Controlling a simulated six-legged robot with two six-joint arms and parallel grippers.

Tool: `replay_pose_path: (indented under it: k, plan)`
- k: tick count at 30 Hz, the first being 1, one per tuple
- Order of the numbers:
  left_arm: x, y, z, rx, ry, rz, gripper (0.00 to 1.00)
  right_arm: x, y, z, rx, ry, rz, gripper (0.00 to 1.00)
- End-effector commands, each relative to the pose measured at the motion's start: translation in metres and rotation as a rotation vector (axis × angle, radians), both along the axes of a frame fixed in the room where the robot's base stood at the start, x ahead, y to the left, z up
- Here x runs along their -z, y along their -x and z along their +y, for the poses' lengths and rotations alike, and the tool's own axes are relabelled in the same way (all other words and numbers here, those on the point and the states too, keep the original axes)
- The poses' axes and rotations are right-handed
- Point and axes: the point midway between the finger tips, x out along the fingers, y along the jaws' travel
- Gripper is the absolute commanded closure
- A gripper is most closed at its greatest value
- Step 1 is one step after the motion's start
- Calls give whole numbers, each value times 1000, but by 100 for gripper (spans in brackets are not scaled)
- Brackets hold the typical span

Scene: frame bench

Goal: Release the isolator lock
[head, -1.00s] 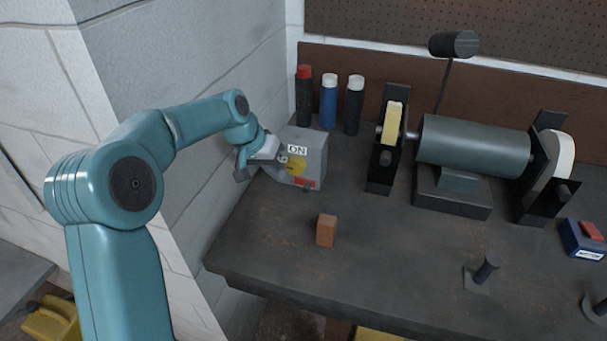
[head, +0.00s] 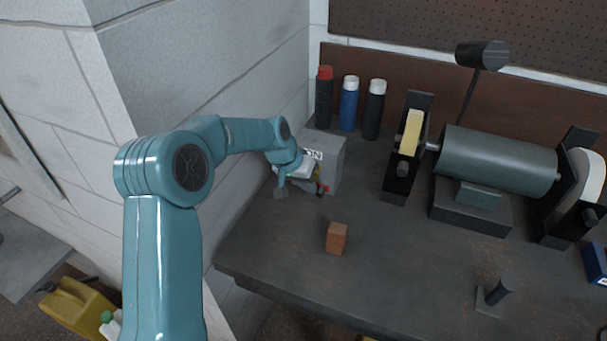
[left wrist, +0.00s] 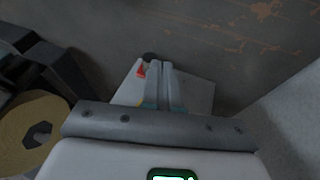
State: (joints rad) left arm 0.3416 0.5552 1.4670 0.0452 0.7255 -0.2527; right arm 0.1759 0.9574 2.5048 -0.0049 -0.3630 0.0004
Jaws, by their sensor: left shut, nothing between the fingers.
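The isolator is a grey box (head: 328,158) at the back left of the bench, with a white "ON" label on its front. A small red piece with a dark knob (head: 322,188) shows low on that front; the red piece (left wrist: 141,70) also shows in the left wrist view. My left gripper (head: 308,184) is close in front of the box and covers the dial. In the left wrist view its two pale fingers (left wrist: 165,80) are together, empty, just beside the red piece and knob. I cannot tell whether they touch. My right gripper is not in view.
An orange-brown block (head: 336,238) stands on the bench (head: 400,265) in front of the isolator. Several bottles stand behind, including a blue one (head: 348,105). A bench grinder (head: 495,160) is on the right. A wall (head: 215,70) is close on the left.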

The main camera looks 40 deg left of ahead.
Motion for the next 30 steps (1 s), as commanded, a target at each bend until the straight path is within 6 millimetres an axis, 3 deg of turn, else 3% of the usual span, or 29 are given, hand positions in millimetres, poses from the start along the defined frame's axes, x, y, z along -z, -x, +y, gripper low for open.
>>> replay_pose_path:
  k: [12, 19, 30]
  plan:
    - [5, -5, -2, 1, 0, -1, 100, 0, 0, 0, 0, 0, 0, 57]
    - [12, -10, -24, 3, 0, 0, 100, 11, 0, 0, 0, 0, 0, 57]
    - [11, -9, -28, 5, 5, 8, 100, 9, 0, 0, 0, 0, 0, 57]
